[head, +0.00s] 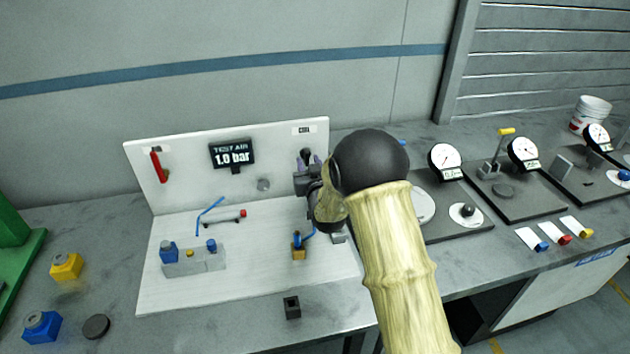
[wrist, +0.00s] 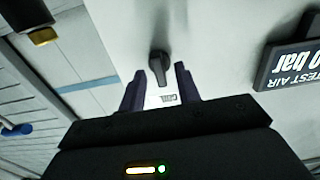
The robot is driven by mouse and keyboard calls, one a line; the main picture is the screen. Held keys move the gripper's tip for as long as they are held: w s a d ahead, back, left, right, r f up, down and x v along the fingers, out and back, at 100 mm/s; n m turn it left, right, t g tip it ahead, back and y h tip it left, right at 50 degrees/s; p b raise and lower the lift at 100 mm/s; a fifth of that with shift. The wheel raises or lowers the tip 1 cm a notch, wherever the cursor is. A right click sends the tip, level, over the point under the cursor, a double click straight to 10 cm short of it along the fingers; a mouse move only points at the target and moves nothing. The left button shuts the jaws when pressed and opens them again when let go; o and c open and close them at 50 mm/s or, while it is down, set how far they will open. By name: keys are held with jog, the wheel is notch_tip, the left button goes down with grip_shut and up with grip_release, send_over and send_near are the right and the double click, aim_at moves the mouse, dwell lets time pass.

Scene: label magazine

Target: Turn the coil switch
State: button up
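The coil switch (wrist: 158,64) is a black knob with a narrow handle on the white upright panel. A small printed label (wrist: 163,99) is beside it. My gripper (wrist: 160,74) is open at the panel, with its two dark fingers on either side of the switch handle. Gaps show between the handle and both fingers. In the head view the switch (head: 306,153) shows just above my gripper (head: 308,161), and its label (head: 303,130) is at the panel's top right. My arm hides part of the panel's right side there.
A "TEST AIR 1.0 bar" display (head: 232,154) and a red handle (head: 158,167) are on the panel (head: 190,190). Blue-handled parts and a grey block (head: 193,262) stand on the white base. Gauges (head: 445,160) stand on the bench to the right.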

jog(key=b+v, duration=0.3)
jog(key=v, duration=1.4)
jog(key=shift+r, duration=0.1)
jog(key=s+d+r+m+g+h+p, duration=0.1)
jog(key=s+d+g+p, duration=0.4)
jog(key=s, duration=0.5)
jog(key=s+d+r+m+g+h+p, duration=0.2)
jog(key=s+d+r+g+h+p, duration=0.1)
jog(key=s+d+g, duration=0.6)
jog(key=shift+s+d+g+h+p, duration=0.4)
jog(key=shift+d+h+p, duration=0.1)
jog(key=shift+d+p, duration=0.45)
jog(key=shift+a, duration=0.1)
